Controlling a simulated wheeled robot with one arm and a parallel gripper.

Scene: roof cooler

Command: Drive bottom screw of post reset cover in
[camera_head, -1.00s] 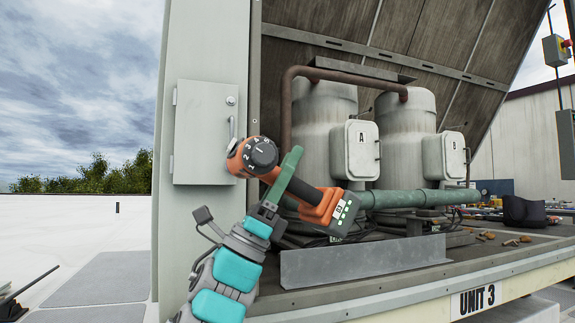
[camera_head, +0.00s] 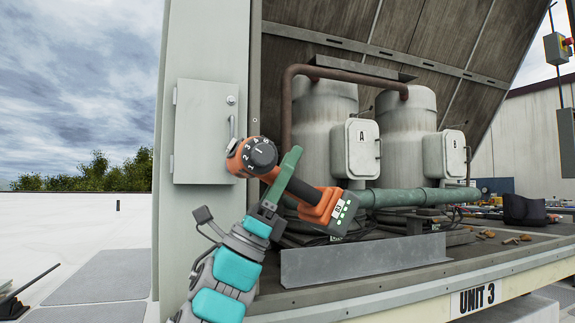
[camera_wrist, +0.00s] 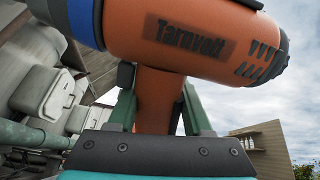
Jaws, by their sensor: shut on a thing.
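My gripper (camera_head: 282,182) is shut on the handle of an orange and black drill driver (camera_head: 313,200).
Two grey tanks with boxes A (camera_head: 361,148) and B (camera_head: 453,155) stand inside the housing at right. A green pipe (camera_head: 415,198) and a bent metal plate (camera_head: 365,260) lie before them. Loose orange-brown bits (camera_head: 515,240) lie on the deck. Open roof is at left.

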